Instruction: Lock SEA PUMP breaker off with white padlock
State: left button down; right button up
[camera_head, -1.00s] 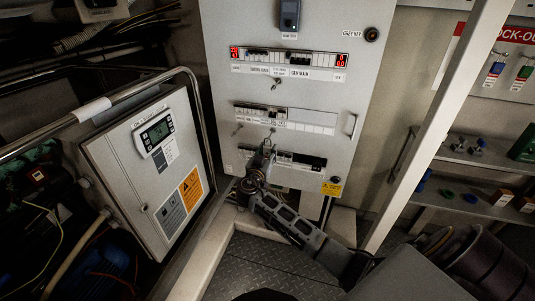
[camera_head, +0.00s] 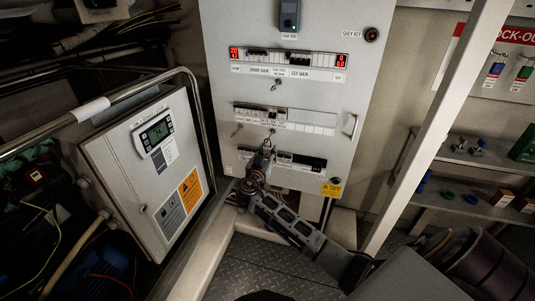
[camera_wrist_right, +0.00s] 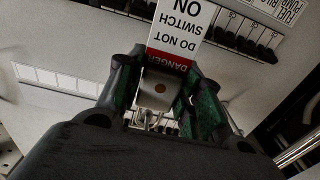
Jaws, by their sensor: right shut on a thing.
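In the right wrist view the padlock (camera_wrist_right: 160,89) is a pale block with a brass-coloured spot, held between the green-padded fingers of my right gripper (camera_wrist_right: 165,100). Metal loops show below the block. A white and red tag (camera_wrist_right: 181,35) reading DANGER DO NOT SWITCH ON hangs from it, upside down in this view. In the head view my right gripper (camera_head: 267,150) is in front of the grey panel (camera_head: 225,100), between the middle breaker row (camera_head: 300,119) and the bottom row (camera_head: 308,162). The SEA PUMP label is too small to pick out. My left gripper is out of view.
A grey box with a display (camera_head: 155,170) and a bent metal rail (camera_head: 130,85) stand left of the panel. A slanted white post (camera_head: 437,125) and shelves with small items (camera_head: 470,175) are at right. A panel handle (camera_head: 351,125) sticks out.

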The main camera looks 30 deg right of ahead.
jog(key=o, duration=1.2)
jog(key=v, duration=1.2)
